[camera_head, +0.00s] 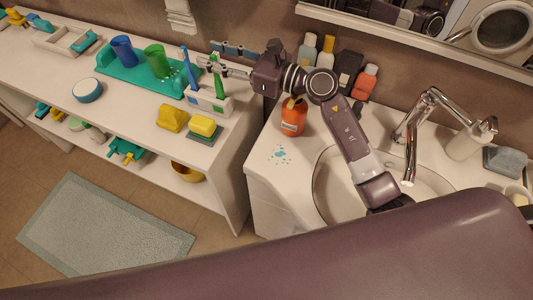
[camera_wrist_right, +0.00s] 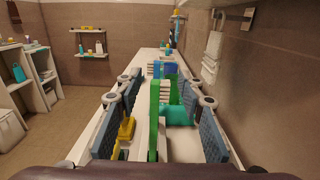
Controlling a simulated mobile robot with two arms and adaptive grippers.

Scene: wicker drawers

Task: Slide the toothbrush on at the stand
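The white toothbrush stand (camera_head: 208,103) is on the long white counter near its right end. A blue toothbrush (camera_head: 186,66) stands upright at its left side. A green toothbrush (camera_head: 218,82) stands upright at the stand's right part; whether its foot is seated in a slot is unclear. My right gripper (camera_head: 213,59) reaches over the stand from the right. In the right wrist view its blue-grey finger pads are spread wide on both sides of the green toothbrush (camera_wrist_right: 154,120), with gaps visible. My left gripper is not in view.
A teal tray (camera_head: 133,80) with blue and green cups is left of the stand. Yellow blocks (camera_head: 173,118) lie in front. More bottles (camera_head: 346,72) line the wall.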

